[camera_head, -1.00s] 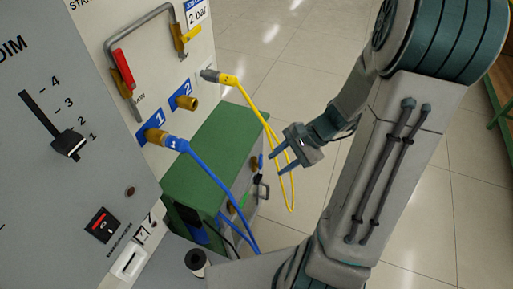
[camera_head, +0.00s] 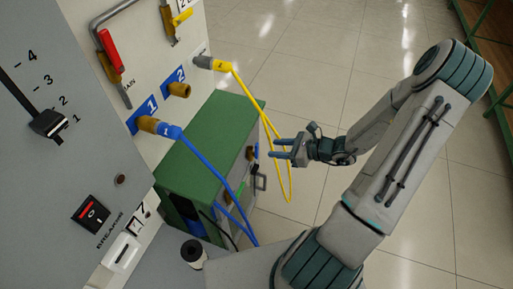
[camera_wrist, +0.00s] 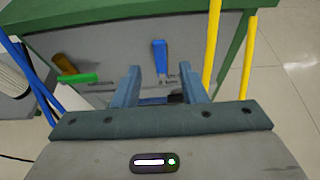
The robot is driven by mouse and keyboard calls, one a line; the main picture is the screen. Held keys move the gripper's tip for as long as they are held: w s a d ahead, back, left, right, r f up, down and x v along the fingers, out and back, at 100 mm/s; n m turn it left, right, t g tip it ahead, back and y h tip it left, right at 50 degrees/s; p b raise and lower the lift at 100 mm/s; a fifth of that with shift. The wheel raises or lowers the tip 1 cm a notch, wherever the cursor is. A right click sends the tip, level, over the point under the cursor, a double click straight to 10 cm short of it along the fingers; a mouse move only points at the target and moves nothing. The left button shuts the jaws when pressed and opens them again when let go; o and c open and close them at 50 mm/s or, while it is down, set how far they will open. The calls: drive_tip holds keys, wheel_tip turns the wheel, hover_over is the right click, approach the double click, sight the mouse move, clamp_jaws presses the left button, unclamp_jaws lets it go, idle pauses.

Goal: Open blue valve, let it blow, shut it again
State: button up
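The blue valve (camera_wrist: 160,58) is on the grey front of the green-topped box (camera_wrist: 130,10); its blue handle points straight up and down in the wrist view. In the head view only a small bit of blue (camera_head: 256,152) shows there. My gripper (camera_wrist: 165,75) is open and empty, its two fingers pointing at the box, with the blue handle beyond and between the fingertips. In the head view my gripper (camera_head: 276,149) is beside the box's front. I cannot tell the exact gap to the handle.
A green-handled brass valve (camera_wrist: 75,75) sits left of the blue one. A yellow hose (camera_head: 275,135) hangs close to my gripper; its two strands pass right of the fingers in the wrist view. A blue hose (camera_head: 205,163) runs down at left. Open floor (camera_head: 320,60) lies behind.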

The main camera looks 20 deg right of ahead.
sight(258, 147)
drive_tip(key=x, duration=0.8)
drive_tip(key=shift+w+a+f, duration=0.1)
clamp_jaws()
